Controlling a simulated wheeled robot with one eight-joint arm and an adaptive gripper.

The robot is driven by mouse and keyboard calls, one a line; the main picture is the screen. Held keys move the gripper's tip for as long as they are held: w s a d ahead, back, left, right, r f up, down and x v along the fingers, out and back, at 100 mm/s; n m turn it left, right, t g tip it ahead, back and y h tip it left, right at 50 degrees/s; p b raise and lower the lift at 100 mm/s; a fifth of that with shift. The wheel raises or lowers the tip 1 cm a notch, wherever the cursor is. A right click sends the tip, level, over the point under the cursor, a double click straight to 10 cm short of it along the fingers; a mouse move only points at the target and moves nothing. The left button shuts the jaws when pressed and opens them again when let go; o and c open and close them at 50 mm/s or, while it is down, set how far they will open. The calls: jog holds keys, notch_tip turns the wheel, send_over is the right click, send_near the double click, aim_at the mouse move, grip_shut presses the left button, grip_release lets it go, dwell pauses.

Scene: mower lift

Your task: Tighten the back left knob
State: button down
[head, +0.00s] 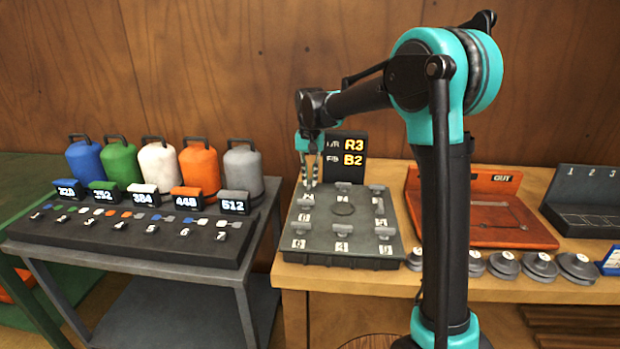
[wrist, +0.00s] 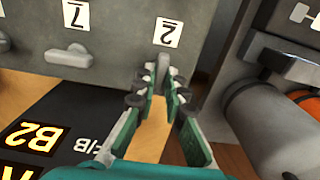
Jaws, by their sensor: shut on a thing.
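A dark grey block (head: 343,248) with several small knobs and white number labels stands on the wooden bench. My gripper (head: 309,186) reaches down to its back left corner. In the wrist view my gripper (wrist: 160,88) is shut on the back left knob (wrist: 163,66), a small grey knob beside the label 2 (wrist: 168,32). The fingers stand on either side of the knob. In the head view the fingers hide most of this knob. The back middle knob (head: 344,186) is free, beside label 7 in the wrist view.
A black display (head: 345,158) behind the block reads R3 and B2. A grey table (head: 130,255) at left holds coloured canisters and number displays. An orange tray (head: 480,215), a dark numbered tray (head: 590,200) and several grey discs (head: 540,267) are at right.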

aim_at(310, 181)
dwell(0.3)
jog(key=c, duration=1.6)
grip_release()
notch_tip(310, 181, up, 12)
jog(key=shift+r, duration=0.1)
